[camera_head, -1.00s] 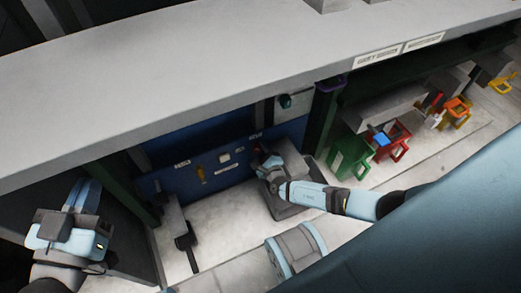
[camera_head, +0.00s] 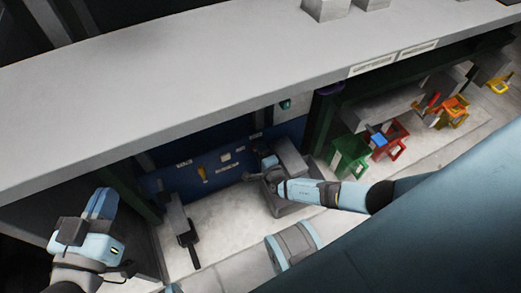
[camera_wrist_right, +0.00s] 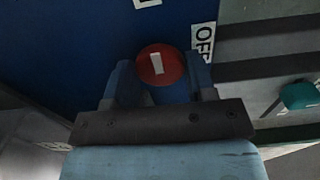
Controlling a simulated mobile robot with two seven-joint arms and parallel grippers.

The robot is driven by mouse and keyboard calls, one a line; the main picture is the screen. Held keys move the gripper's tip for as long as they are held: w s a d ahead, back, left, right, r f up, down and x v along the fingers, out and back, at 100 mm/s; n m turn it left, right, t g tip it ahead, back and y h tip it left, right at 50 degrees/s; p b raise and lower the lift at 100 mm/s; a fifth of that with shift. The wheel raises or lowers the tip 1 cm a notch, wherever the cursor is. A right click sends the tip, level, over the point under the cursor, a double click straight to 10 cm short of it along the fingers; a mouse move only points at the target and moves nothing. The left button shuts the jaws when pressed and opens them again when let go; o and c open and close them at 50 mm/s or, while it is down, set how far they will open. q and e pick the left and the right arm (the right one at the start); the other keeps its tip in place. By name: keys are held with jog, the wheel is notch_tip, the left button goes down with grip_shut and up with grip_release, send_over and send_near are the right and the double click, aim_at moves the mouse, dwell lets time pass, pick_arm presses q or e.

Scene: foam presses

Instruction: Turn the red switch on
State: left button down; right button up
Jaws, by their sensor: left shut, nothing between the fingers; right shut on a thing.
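The red switch (camera_wrist_right: 160,64) is a round red knob with a white bar, on the blue panel (camera_wrist_right: 60,40). In the right wrist view the knob sits between the fingers of my right gripper (camera_wrist_right: 162,82), which is shut on it. The white bar stands nearly upright, tilted slightly. A white "OFF" label (camera_wrist_right: 203,42) is on the panel to its right. In the head view my right gripper (camera_head: 262,161) is at the blue panel (camera_head: 225,145) and hides the knob. My left gripper (camera_head: 102,203) is shut and empty at the lower left, away from the panel.
A yellow switch (camera_head: 202,174) and white labels are on the panel. A teal knob (camera_head: 285,104) is above right. A grey worktop (camera_head: 220,75) overhangs the panel. Green (camera_head: 349,156), red (camera_head: 391,141) and orange frames stand at right. A dark handled device (camera_head: 180,222) is at left.

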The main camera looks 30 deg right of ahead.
pick_arm(q)
jog(key=shift+r, duration=0.1)
dwell(0.4)
jog(key=shift+r, duration=0.1)
pick_arm(e)
jog(key=o, duration=0.9)
pick_arm(q)
jog(key=shift+n+t, duration=0.6)
jog(key=shift+n, duration=0.2)
jog(key=shift+s+d+r+p, duration=0.1)
jog(key=shift+s+r+p, duration=0.1)
jog(key=shift+r+p, duration=0.9)
jog(key=shift+s+d+r+p, duration=0.1)
jog(key=shift+s+r+p, duration=0.1)
jog(key=shift+r+p, duration=0.85)
pick_arm(e)
jog(key=s, duration=1.3)
jog(key=shift+s+a, duration=0.35)
jog(key=shift+s, duration=0.05)
pick_arm(q)
jog(key=shift+f, duration=0.2)
